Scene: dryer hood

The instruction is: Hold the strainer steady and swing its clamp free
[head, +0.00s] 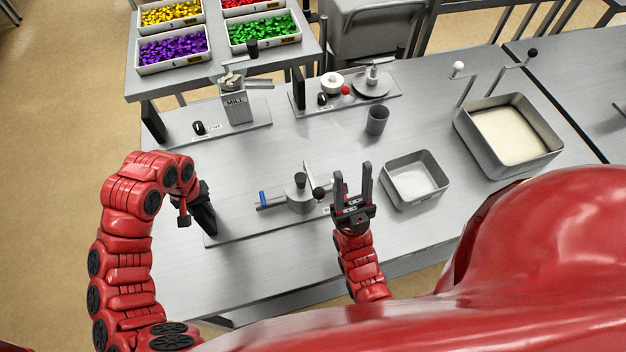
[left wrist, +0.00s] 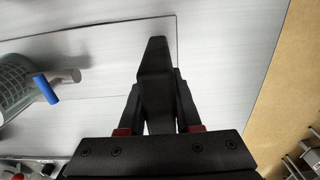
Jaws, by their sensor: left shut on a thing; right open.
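The strainer (head: 300,190) is a grey metal body on a flat plate (head: 265,225) on the table. A bar with a blue tip (head: 263,199) sticks out to its left, and a black knob (head: 319,193) is at its right. In the left wrist view a ribbed, see-through cylinder (left wrist: 14,90) and the blue tip (left wrist: 46,88) show at the left. My left gripper (head: 197,212) is shut on the black upright handle (left wrist: 154,75) at the plate's left end. My right gripper (head: 353,180) is open and empty, just right of the strainer; it hides the plate's right end.
A grey tray (head: 416,201) stands close right of my right gripper. A grey cup (head: 377,120), a mill (head: 236,103) and another plate with fittings (head: 345,95) stand behind. A large pan of pale contents (head: 552,160) is at right. Coloured bins (head: 172,67) stand further back.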

